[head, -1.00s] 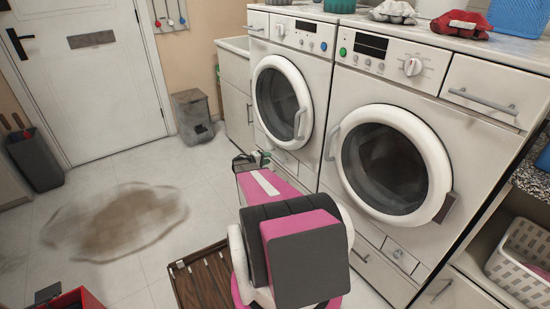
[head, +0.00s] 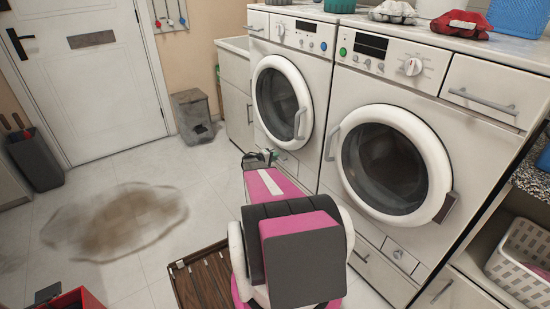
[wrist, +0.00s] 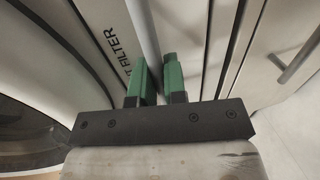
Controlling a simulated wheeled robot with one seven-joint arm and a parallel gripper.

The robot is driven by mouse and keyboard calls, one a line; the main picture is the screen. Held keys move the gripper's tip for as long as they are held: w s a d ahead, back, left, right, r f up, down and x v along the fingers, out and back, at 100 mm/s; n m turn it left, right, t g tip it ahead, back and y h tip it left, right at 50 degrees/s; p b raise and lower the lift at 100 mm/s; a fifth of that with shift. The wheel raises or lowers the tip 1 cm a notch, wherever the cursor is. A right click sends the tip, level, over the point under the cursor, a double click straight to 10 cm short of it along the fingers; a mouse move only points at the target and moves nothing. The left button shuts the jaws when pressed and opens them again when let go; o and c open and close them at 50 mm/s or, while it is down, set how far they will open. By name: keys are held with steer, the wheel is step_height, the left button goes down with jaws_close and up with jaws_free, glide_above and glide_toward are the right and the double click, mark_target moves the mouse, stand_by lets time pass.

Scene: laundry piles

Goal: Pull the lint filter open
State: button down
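The lint filter panel (wrist: 106,14) is a pale front piece with dark lettering, partly readable as "FILTER", in the wrist view. In the head view, the left white machine (head: 300,38) stands beside my gripper (head: 259,158), which is low at its front left. In the wrist view, the two green fingers of my gripper (wrist: 155,78) are apart with a narrow gap, just right of the lettering. A grey edge runs down behind the gap. I cannot tell whether the fingers touch it. The panel's lower part is hidden by the gripper.
A second white machine (head: 462,50) stands to the right. A grey bin (head: 190,112) stands by the back wall. A brown stain (head: 120,220) and a dark slatted wooden item (head: 205,278) are on the floor. A plastic basket (head: 525,250) is at the right.

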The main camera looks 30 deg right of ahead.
steer(key=f+v, duration=0.3)
steer(key=v, duration=1.5)
steer(key=shift+a+f, duration=0.15)
steer(key=shift+a, duration=0.55)
steer(key=c, duration=1.2)
jaws_free()
steer(key=v, duration=1)
steer(key=shift+a, duration=0.35)
